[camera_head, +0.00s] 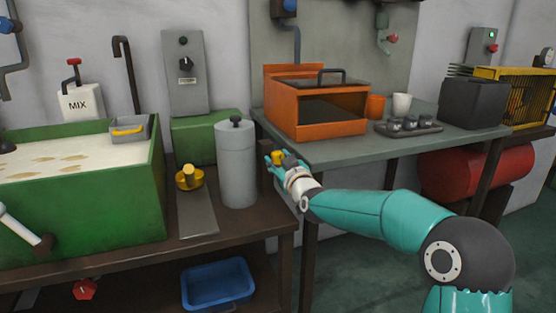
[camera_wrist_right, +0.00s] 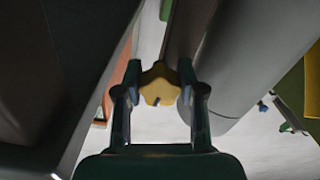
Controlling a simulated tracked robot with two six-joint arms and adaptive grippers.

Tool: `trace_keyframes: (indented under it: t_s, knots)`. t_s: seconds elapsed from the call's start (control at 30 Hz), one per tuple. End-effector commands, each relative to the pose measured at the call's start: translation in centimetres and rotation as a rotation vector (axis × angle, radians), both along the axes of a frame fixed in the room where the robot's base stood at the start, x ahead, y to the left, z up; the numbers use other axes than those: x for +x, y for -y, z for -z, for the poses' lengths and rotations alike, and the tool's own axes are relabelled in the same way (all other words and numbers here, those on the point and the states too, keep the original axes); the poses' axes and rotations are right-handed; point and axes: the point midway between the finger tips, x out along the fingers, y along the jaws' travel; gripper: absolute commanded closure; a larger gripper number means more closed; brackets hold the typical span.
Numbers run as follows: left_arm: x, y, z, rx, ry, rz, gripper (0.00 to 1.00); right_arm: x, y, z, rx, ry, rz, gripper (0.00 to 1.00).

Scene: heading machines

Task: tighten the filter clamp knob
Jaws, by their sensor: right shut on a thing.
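The filter clamp knob (camera_wrist_right: 159,86) is a yellow lobed knob in the middle of the right wrist view. My right gripper (camera_wrist_right: 159,82) is shut on it, one finger on each side. In the head view the yellow knob (camera_head: 278,157) shows at the tip of my right gripper (camera_head: 277,160), just right of the grey filter cylinder (camera_head: 237,165). The cylinder stands upright on the brown bench and has a black knob on its lid. The clamp behind the knob is mostly hidden by my gripper. My left gripper is not in view.
The grey-green table (camera_head: 340,149) with an orange box (camera_head: 318,128) stands close behind and right of my right gripper. A blue bin (camera_head: 217,285) sits below the bench.

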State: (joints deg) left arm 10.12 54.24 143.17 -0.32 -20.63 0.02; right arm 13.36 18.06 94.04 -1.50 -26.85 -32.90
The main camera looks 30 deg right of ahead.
Motion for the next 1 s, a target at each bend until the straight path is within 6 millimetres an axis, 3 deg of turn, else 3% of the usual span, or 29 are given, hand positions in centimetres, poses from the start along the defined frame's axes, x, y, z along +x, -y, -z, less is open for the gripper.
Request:
trace_keyframes:
  t_s: [0.03, 0.77, 0.8, 0.93, 1.0]
  knots:
    - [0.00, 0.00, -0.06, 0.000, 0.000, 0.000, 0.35, 0.05, -0.17, 0.77, -0.018, -0.023, -0.005, 0.96]
    - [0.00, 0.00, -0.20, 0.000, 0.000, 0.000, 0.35, 0.03, -0.13, 0.79, -0.114, -0.045, -0.006, 0.96]
    - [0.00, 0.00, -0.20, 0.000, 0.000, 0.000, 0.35, 0.02, -0.13, 0.79, -0.114, -0.045, -0.006, 0.56]
    - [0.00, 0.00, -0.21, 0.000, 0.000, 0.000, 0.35, 0.01, -0.09, 0.59, -0.115, -0.040, -0.004, 0.35]
    - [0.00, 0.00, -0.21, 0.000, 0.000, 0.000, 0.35, 0.00, -0.05, 0.47, -0.115, -0.038, -0.003, 0.35]
